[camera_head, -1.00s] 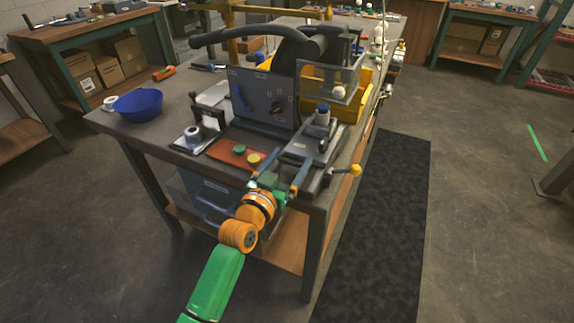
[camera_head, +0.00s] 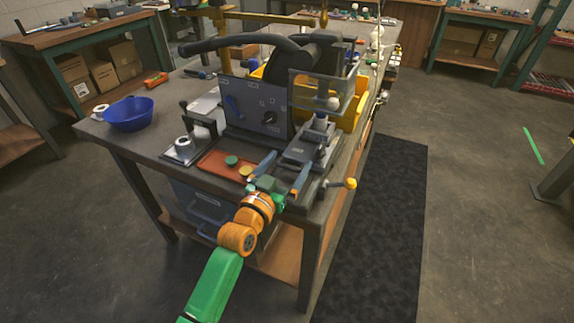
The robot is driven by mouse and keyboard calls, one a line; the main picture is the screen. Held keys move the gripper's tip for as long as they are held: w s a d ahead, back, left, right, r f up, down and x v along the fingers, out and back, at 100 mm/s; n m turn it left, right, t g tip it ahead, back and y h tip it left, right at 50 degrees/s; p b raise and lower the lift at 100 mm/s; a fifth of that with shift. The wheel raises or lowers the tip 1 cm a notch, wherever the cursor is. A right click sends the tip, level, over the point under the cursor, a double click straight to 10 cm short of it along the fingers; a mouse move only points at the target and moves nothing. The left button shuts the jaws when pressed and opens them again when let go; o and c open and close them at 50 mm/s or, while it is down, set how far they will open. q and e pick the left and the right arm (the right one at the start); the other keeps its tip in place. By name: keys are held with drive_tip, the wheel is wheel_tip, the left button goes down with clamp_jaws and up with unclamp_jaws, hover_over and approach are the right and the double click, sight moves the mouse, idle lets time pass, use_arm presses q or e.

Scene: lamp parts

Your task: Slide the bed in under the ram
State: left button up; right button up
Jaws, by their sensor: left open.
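The grey bed (camera_head: 305,154) lies on the front of the bench-top press, with an upright grey post (camera_head: 319,125) on it. The top of the post is at the lower edge of the clear guard (camera_head: 310,91), which has a white knob. The ram is not clearly distinguishable behind the guard. Whether the fingers touch the bed I cannot tell. My right gripper is out of view.
The dark press housing (camera_head: 256,112) stands left of the bed. An orange-brown tray (camera_head: 222,165) with green and yellow discs lies beside my gripper. A yellow-knobbed lever (camera_head: 349,183) sticks out on the right. A blue bowl (camera_head: 129,115) is at the bench's left.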

use_arm(q)
drive_tip(key=v, duration=0.7)
drive_tip(key=shift+s+p, duration=0.1)
drive_tip(key=shift+p, duration=0.2)
